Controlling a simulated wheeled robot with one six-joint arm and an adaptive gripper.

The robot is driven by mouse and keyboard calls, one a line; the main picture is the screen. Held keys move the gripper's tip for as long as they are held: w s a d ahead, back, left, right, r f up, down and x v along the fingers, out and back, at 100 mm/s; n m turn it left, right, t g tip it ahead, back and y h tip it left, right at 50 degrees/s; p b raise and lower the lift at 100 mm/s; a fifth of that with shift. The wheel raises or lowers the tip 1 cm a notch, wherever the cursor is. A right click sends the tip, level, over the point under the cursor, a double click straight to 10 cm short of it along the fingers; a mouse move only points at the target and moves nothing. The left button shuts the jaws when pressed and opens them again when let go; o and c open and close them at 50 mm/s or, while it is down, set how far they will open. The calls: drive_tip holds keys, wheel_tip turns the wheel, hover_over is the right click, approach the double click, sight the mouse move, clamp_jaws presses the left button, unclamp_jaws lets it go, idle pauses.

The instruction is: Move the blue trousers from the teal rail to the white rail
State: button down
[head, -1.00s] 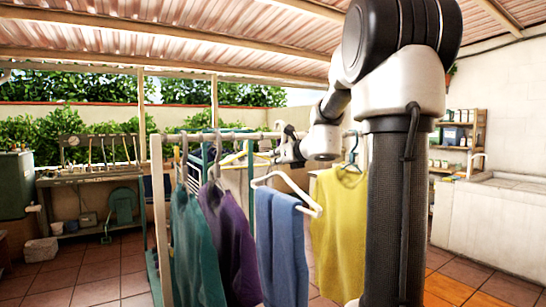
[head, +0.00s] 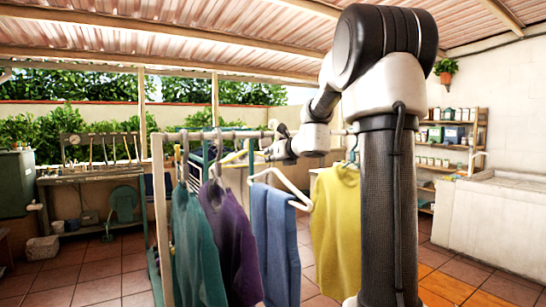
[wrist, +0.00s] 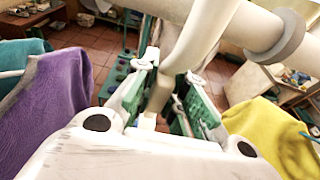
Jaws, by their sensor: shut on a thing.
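The blue trousers (head: 275,235) hang folded over a white hanger (head: 292,187). My gripper (head: 283,146) is at the hanger's top, beside the white rail (head: 240,135). In the wrist view my gripper (wrist: 172,72) is shut on the pale, curved hanger hook (wrist: 188,62), which lies between its fingers. The white rail (wrist: 235,22) crosses very close beside the hook; whether the hook bears on it I cannot tell. The trousers are hidden in the wrist view. Teal rail parts (head: 206,155) show behind the hanging clothes.
A teal garment (head: 195,250) and a purple garment (head: 230,240) hang left of the trousers; a yellow garment (head: 336,230) hangs to the right. A grey ring (wrist: 278,36) sits around the white rail. A workbench, shelf and basin stand farther off.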

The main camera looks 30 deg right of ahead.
idle(0.3)
drive_tip(key=shift+f, duration=1.2)
drive_tip(key=c, duration=1.4)
unclamp_jaws()
drive_tip(key=shift+f, duration=0.1)
drive_tip(key=s, duration=1.2)
drive_tip(key=shift+d, duration=0.2)
